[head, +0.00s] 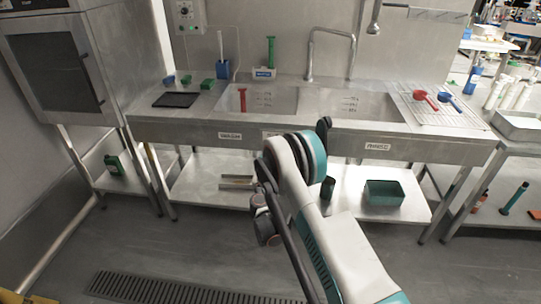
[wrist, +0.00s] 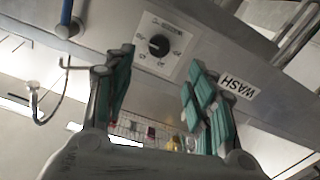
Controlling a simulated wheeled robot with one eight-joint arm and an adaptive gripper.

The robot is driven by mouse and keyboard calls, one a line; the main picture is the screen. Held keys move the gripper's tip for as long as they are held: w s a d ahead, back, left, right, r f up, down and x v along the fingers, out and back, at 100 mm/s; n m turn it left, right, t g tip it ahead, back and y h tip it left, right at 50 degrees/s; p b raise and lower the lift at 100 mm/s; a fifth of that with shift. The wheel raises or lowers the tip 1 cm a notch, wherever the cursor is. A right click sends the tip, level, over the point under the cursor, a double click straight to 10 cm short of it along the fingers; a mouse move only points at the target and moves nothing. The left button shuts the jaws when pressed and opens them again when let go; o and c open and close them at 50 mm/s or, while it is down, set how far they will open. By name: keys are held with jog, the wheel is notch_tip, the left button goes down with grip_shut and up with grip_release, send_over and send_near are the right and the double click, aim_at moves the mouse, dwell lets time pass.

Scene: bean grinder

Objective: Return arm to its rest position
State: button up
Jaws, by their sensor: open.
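My arm (head: 335,240) rises from the bottom right of the head view, white and teal, and bends in front of the sink counter. My gripper (wrist: 160,62) shows in the wrist view with its two teal-padded fingers apart and nothing between them. In the head view the gripper is mostly hidden behind the arm's bend.
A steel sink counter (head: 215,132) spans the middle, with a red-handled tool (head: 243,99) at the left basin. A drying rack (head: 440,106) holds red and blue scoops. A green bin (head: 384,193) sits on the lower shelf. An oven-like cabinet (head: 58,65) stands left. Floor in front is clear, with a drain grate (head: 170,290).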

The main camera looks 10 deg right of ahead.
jog(key=shift+v, duration=0.85)
jog(key=s+d+r+m+g, duration=0.1)
jog(key=d+r, duration=0.1)
jog(key=r, duration=0.5)
jog(key=s+d+r+g, duration=0.1)
jog(key=d+r+g, duration=0.15)
jog(key=r, duration=0.55)
jog(key=s+d+r+g, duration=0.2)
jog(key=s+d+r, duration=0.2)
jog(key=s+r, duration=0.75)
jog(key=s+r+g+y, duration=0.2)
jog(key=s+r+g, duration=0.15)
jog(key=s, duration=1.35)
jog(key=s+a+f+n+y, duration=0.1)
jog(key=s+a, duration=0.1)
jog(key=s, duration=0.7)
jog(key=s+a+f+n+g+y, duration=0.1)
jog(key=s+a+f+y, duration=0.1)
jog(key=s, duration=0.7)
jog(key=shift+s+a+y, duration=0.25)
jog(key=shift+a+y, duration=0.05)
jog(key=shift+a, duration=0.1)
